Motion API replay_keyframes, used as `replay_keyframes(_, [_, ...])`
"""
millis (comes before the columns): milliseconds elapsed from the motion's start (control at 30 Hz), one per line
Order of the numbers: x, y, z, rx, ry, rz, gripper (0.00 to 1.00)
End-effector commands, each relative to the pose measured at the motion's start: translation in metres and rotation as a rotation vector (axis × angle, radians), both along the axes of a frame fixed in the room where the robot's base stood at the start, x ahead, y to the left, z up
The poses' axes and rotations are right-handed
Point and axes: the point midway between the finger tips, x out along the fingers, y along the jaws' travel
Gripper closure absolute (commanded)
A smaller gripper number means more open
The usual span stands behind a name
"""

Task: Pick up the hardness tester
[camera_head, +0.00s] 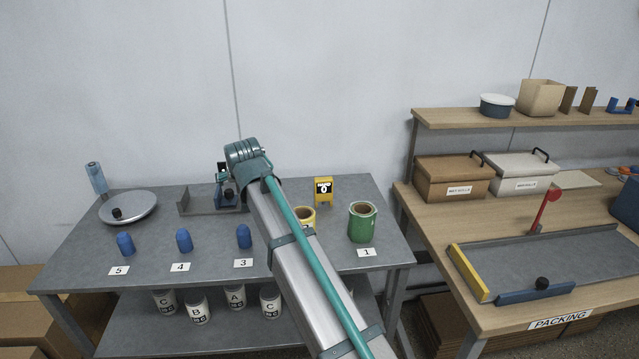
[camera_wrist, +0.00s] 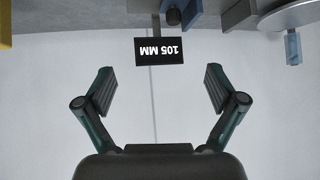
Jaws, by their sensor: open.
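A small yellow device with a black-and-white face (camera_head: 323,198) stands upright at the back right of the grey table; I take it for the hardness tester. In the wrist view a yellow edge at the upper left (camera_wrist: 5,25) may be part of it. My gripper (camera_wrist: 160,88) is open, with nothing between its fingers. It faces the pale wall, and the table appears upside down along the top of the wrist view. In the head view my arm reaches over the table, left of the yellow device and apart from it; my fingers cannot be made out there.
A yellow roll (camera_head: 305,213) and a green roll (camera_head: 362,225) stand in front of the yellow device. The packing bench (camera_head: 500,225) is right.

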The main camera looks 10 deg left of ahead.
Motion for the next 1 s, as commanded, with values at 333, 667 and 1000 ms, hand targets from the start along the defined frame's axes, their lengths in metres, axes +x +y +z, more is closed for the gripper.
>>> replay_keyframes(333, [0.088,-0.193,-0.01,-0.124,0.199,-0.175,0.06])
replay_keyframes(667, [0.104,-0.233,-0.026,-0.144,0.25,-0.205,0.06])
replay_keyframes(1000, [0.127,-0.226,-0.061,-0.143,0.248,-0.204,0.06])
